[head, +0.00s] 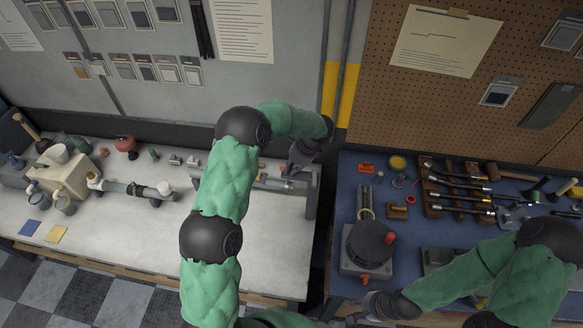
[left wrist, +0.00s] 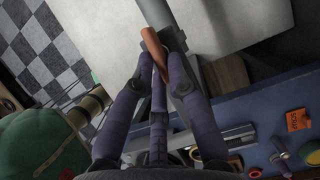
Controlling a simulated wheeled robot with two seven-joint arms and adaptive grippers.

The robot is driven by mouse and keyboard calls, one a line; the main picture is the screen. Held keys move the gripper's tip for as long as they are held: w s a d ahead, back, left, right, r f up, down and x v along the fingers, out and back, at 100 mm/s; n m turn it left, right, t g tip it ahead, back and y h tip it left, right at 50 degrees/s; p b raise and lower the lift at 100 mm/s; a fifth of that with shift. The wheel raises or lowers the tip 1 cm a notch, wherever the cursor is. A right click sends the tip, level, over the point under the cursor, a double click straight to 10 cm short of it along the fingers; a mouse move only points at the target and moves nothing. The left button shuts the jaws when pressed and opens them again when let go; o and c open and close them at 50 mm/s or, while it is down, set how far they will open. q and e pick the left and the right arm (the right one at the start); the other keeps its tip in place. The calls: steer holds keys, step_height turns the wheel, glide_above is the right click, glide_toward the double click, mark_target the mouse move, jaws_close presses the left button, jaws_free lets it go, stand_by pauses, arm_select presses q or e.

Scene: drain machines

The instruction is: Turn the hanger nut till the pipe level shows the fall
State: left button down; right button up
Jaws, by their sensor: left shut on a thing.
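A grey pipe (head: 270,183) runs along the right part of the white bench and ends near a grey upright stand (head: 312,190). My left gripper (head: 297,157) is at the pipe's right end, seen from above. In the left wrist view, its purple fingers (left wrist: 160,68) close around a copper-coloured bar, which I take for the hanger nut's handle (left wrist: 152,42); the grey pipe (left wrist: 156,12) runs behind it. The fingers hide much of the nut. I cannot make out a reading on the pipe level. My right gripper (head: 372,305) is low at the blue bench's front edge, small and partly cut by the frame.
Another pipe piece (head: 135,189), a beige block (head: 72,172) and small parts stand on the left bench. The blue bench holds a round dark machine (head: 370,240) and a wooden tool rack (head: 455,188). A gap separates the benches.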

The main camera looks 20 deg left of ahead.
arm_select(q)
steer(key=shift+s+m+t, duration=0.1)
steer(key=shift+m+t, duration=0.2)
steer(key=shift+m, duration=0.4)
steer(key=c, duration=1.2)
jaws_free()
steer(key=shift+r, duration=0.15)
steer(key=v, duration=1.1)
steer(key=shift+d+r, duration=0.25)
steer(key=shift+r, duration=0.1)
steer(key=shift+f, duration=0.1)
